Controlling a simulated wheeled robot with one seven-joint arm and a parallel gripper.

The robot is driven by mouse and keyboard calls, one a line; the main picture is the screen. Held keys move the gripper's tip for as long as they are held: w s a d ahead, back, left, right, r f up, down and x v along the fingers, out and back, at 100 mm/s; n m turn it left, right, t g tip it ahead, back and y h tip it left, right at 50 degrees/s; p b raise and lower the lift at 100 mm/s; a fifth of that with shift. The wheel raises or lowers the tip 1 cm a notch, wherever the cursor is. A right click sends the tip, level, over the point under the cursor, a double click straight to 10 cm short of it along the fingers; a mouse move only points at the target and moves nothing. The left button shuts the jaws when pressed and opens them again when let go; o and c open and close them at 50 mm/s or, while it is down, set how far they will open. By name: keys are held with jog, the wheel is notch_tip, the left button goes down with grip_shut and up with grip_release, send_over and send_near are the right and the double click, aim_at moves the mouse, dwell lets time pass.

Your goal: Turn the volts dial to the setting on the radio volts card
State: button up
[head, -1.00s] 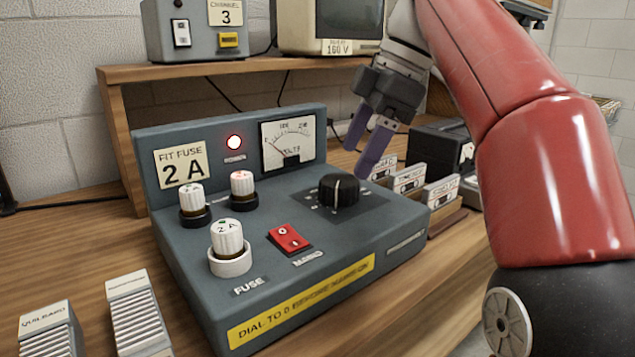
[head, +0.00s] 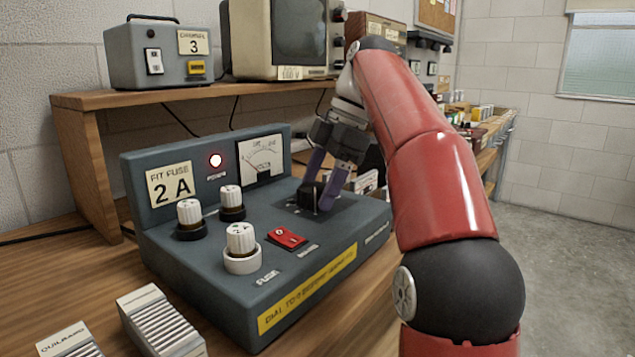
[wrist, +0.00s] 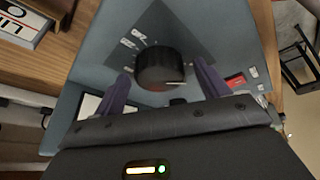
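The black volts dial (head: 307,197) sits on the sloped top of the grey console (head: 200,265); it also shows in the wrist view (wrist: 160,68) with a pale pointer line. My gripper (head: 324,183) is open at the dial. In the wrist view its purple fingers stand either side of the dial, with gaps visible; I cannot tell how far down they reach. The dial's scale numbers are too small to read. A card (head: 289,73) on the screen set above has small print; in the earlier frame it reads 160 V. The volts meter (head: 261,160) is on the console's back panel.
A red rocker switch (head: 287,237) and white fuse holders (head: 241,240) stand left of the dial. A wooden shelf (head: 190,92) carries a grey box (head: 160,55) and the screen set (head: 290,35). Cassettes stand right of the console.

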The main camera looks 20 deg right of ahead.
jog(key=c, duration=0.9)
